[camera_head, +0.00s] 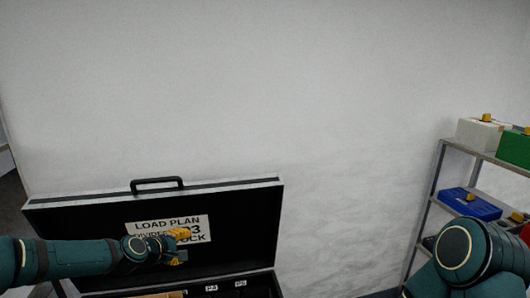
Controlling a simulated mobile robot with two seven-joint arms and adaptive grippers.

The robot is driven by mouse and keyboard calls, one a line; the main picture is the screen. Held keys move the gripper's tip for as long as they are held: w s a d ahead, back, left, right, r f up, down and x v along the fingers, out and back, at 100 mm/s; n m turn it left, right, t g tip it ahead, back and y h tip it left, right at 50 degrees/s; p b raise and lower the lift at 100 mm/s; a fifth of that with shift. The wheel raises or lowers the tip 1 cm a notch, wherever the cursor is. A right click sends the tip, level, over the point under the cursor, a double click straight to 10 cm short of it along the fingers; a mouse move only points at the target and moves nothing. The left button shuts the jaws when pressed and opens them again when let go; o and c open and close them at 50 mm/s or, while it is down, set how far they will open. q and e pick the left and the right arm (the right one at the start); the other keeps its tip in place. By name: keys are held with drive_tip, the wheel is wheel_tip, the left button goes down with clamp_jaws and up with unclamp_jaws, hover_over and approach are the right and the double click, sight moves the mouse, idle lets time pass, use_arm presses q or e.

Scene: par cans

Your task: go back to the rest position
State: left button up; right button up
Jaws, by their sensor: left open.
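My left arm comes in from the left, and my left gripper (184,246) with its yellow fingers is open. It is in front of the raised lid of a black case (245,222), over the case's opening. I see nothing between the fingers. My right arm shows at the lower right as a teal joint, and its gripper is out of view.
The lid bears a white "LOAD PLAN" label (150,226), partly hidden by my left gripper. A metal shelf (437,180) at the right holds a white box (478,134), a green box (514,148) and a blue case (470,204). A bare wall (300,90) stands behind.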

use_arm(q)
drive_tip(key=s+d+f+m+g+b, duration=0.2)
drive_tip(key=s+d+f+m+g, duration=0.15)
drive_tip(key=s+d+f, duration=0.6)
drive_tip(key=s+d+f+m+g+b, duration=0.3)
drive_tip(key=s+d+f+m, duration=0.2)
drive_tip(key=s+f, duration=0.85)
drive_tip(key=s+f+m+g+b, duration=0.1)
drive_tip(key=s+f+m+g, duration=0.1)
drive_tip(key=s+f, duration=0.6)
drive_tip(key=shift+s+d+m+y, duration=0.15)
drive_tip(key=shift+m+y, duration=0.25)
drive_tip(key=shift+m, duration=0.05)
